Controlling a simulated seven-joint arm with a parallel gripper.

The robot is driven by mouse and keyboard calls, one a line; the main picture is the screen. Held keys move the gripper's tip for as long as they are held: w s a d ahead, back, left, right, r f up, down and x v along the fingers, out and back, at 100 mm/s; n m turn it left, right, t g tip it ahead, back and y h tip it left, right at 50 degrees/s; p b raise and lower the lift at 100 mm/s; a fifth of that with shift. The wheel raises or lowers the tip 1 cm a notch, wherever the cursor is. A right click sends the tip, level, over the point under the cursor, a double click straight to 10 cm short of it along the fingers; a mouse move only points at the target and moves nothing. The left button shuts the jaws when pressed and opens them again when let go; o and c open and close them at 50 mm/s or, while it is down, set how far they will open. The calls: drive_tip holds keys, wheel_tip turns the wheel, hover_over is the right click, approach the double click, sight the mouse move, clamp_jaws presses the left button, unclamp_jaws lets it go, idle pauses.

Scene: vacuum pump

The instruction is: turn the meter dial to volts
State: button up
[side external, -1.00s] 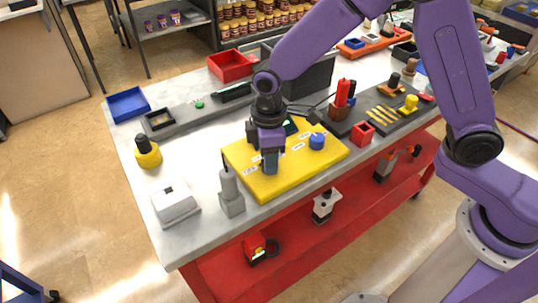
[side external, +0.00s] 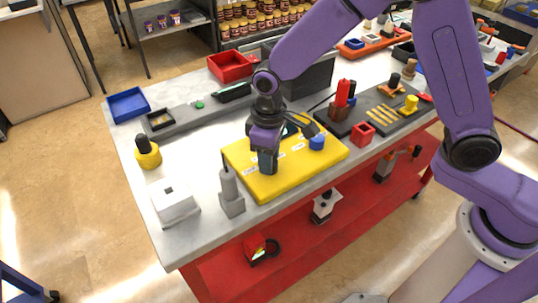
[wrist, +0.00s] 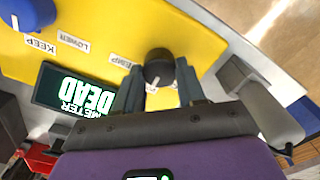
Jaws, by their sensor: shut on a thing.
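The yellow panel (side external: 300,165) lies on the bench and fills much of the wrist view (wrist: 215,25). A black dial (wrist: 158,66) with a white pointer mark sits on it. My gripper (side external: 268,168) is down at the panel, with its two fingers on either side of the dial in the wrist view (wrist: 160,82), shut on it. The side view hides the dial behind my gripper. White labels on the panel include "LOWER" (wrist: 73,42) and a partly covered one (wrist: 121,62).
A blue knob (side external: 317,142) stands on the panel with a "KEEP" label (wrist: 40,44) near it. A grey post block (side external: 231,195) stands close at the panel's left. A white box (side external: 175,206) and a yellow-based knob (side external: 147,153) are further left. Bare bench lies between them.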

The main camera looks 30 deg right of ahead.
drive_tip(key=o, duration=1.1)
drive_tip(key=shift+c, duration=0.2)
wheel_tip(320, 180, up, 18)
drive_tip(key=shift+f, duration=0.25)
drive_tip(key=s+d+f+n, duration=0.2)
drive_tip(key=s+d+f, duration=0.1)
drive_tip(key=s+d, duration=0.7)
drive_tip(key=s+d+f+n, duration=0.3)
drive_tip(key=s+d, duration=0.7)
drive_tip(key=s, duration=0.4)
drive_tip(key=shift+s+d+f, duration=0.15)
drive_tip(key=shift+f, duration=0.55)
